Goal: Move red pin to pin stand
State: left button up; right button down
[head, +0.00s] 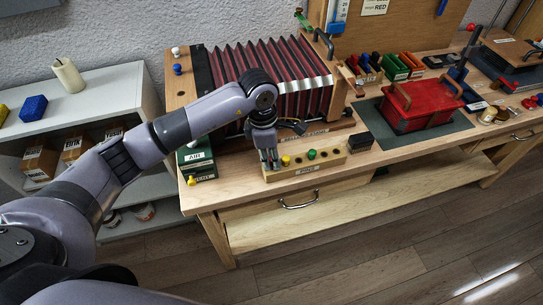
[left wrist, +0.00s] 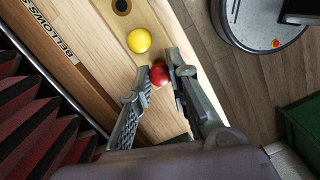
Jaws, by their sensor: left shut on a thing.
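The pin stand (head: 333,162) is a light wooden block with a row of holes near the front edge of the bench. A yellow pin (head: 285,161) and a green pin (head: 311,154) stand in it, with dark holes to the right. My left gripper (head: 270,161) points down at the stand's left end. In the left wrist view, my left gripper (left wrist: 158,76) is shut on the red pin (left wrist: 160,74), close beside the yellow pin (left wrist: 139,40). Only the red head shows; whether its shaft is in a hole is hidden. My right gripper is not in view.
Ribbed red and black bellows (head: 285,75) stand just behind the pin stand. A green box (head: 196,158) is left of it, a small black box (head: 361,142) right of it. A red crate (head: 420,105) stands farther right. The shelf (head: 107,95) is at left.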

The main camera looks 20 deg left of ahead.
pick_arm(q)
jog(key=o, duration=0.9)
jog(key=shift+o, duration=0.7)
jog(key=shift+o, duration=0.6)
jog(key=shift+r, duration=0.1)
jog(key=shift+r+p, duration=1.95)
jog(key=shift+r, duration=1.75)
